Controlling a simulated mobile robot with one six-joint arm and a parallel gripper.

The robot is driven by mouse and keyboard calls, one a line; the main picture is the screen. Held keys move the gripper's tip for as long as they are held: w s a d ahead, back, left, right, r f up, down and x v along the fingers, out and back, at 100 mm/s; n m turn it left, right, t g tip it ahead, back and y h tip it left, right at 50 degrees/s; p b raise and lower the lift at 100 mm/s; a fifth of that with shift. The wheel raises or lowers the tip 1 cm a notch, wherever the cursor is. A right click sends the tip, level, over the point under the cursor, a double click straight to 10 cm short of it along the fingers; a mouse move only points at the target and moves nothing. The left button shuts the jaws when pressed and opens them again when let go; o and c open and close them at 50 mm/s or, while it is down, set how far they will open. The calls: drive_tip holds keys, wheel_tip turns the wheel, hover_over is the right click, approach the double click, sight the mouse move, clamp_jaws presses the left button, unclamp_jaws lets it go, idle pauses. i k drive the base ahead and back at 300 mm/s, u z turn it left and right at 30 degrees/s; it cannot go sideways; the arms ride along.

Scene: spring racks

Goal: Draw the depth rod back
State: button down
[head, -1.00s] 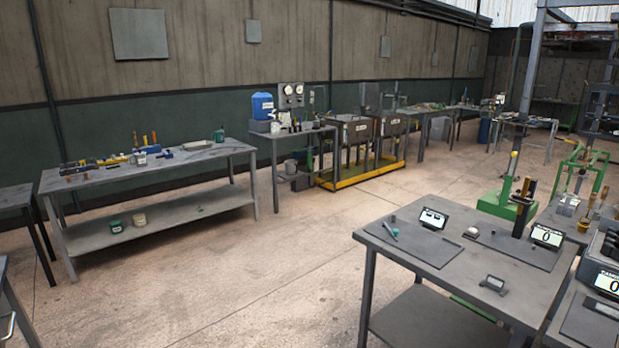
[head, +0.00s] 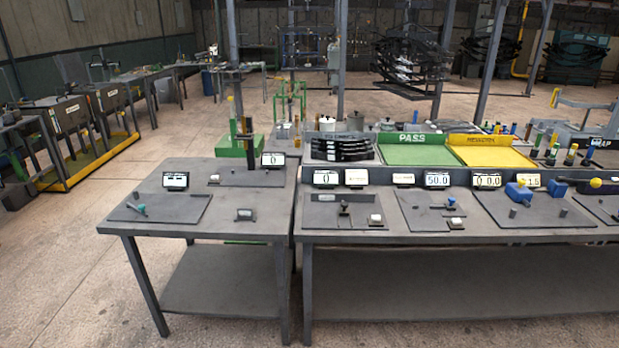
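No depth rod can be picked out for certain at this distance. A small teal-handled tool (head: 138,208) lies on a dark plate (head: 175,215) on the left workbench. A black upright column (head: 250,150) stands at that bench's back edge, beside a small display reading 0 (head: 273,159). On the long right bench, stations with small displays, blocks and pins stand in a row. My gripper is not in view.
The left workbench (head: 225,228) and the long bench (head: 400,237) stand nearly side by side. Behind are a green PASS tray (head: 410,157), a yellow tray (head: 497,158) and a stack of dark leaf springs (head: 343,148). Open concrete floor (head: 85,255) lies front left.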

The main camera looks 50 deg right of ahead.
sight(343, 211)
drive_tip(key=z, duration=1.05)
drive_tip(key=k, duration=0.55)
drive_tip(key=z, duration=0.65)
drive_tip(key=i, duration=0.45)
drive_tip(key=u, duration=0.1)
